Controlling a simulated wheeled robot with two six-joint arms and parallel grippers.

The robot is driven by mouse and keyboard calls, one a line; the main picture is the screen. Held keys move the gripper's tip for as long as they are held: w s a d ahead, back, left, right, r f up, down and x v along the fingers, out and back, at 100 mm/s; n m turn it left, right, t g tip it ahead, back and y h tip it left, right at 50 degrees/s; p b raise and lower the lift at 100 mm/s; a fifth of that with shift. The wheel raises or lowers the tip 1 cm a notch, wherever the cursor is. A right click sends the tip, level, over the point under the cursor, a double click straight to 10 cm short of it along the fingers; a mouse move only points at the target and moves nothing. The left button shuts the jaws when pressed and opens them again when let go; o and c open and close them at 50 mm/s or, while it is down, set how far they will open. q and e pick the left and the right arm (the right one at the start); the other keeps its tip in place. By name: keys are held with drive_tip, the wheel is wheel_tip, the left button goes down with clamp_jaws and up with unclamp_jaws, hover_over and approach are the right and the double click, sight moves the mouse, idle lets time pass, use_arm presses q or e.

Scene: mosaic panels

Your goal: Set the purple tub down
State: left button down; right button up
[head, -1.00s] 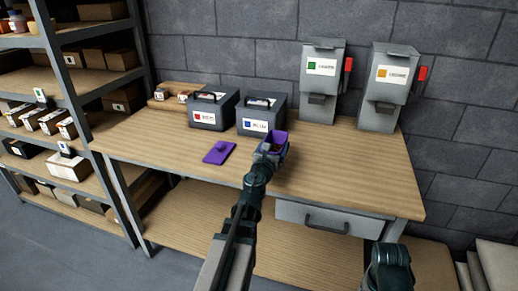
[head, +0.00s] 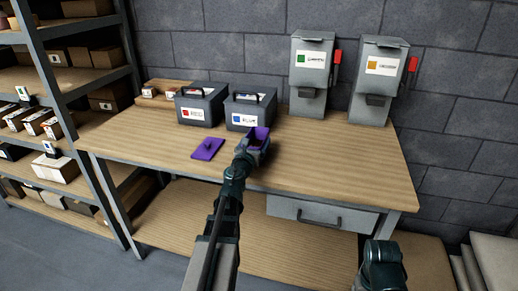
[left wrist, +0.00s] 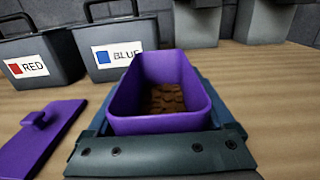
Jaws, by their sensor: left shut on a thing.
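The purple tub (head: 262,133) is upright over the middle of the workbench, in front of the blue-labelled box. In the left wrist view the open tub (left wrist: 160,125) has brown pieces in its bottom. My left gripper (head: 252,148) is shut on the tub; its dark jaws lie around the tub's lower sides. Whether the tub's base touches the bench top is hidden. A purple lid with a knob (head: 208,148) lies on the bench to the left of the tub. At the lower right only a dark part of my right arm shows, with no fingers visible.
The wooden workbench (head: 320,165) is clear to the right of the tub. Grey boxes labelled RED (head: 200,104) and BLUE (head: 249,110) stand behind. Two grey dispensers (head: 312,75) (head: 378,82) stand at the back right. A loaded shelf (head: 75,80) is at left.

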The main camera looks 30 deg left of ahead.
use_arm(q)
drive_tip(key=shift+a+f, duration=0.15)
drive_tip(key=shift+f, duration=0.35)
drive_tip(key=shift+r, duration=0.15)
use_arm(e)
drive_tip(key=shift+w+d+f, duration=0.1)
drive_tip(key=shift+d+f, duration=0.05)
drive_tip(key=shift+f, duration=0.2)
drive_tip(key=shift+f, duration=0.1)
use_arm(q)
drive_tip(key=shift+c, duration=0.9)
unclamp_jaws()
drive_tip(key=shift+f, duration=0.25)
drive_tip(key=shift+o, duration=0.9)
drive_tip(key=shift+r, duration=0.1)
drive_tip(key=shift+r, duration=0.1)
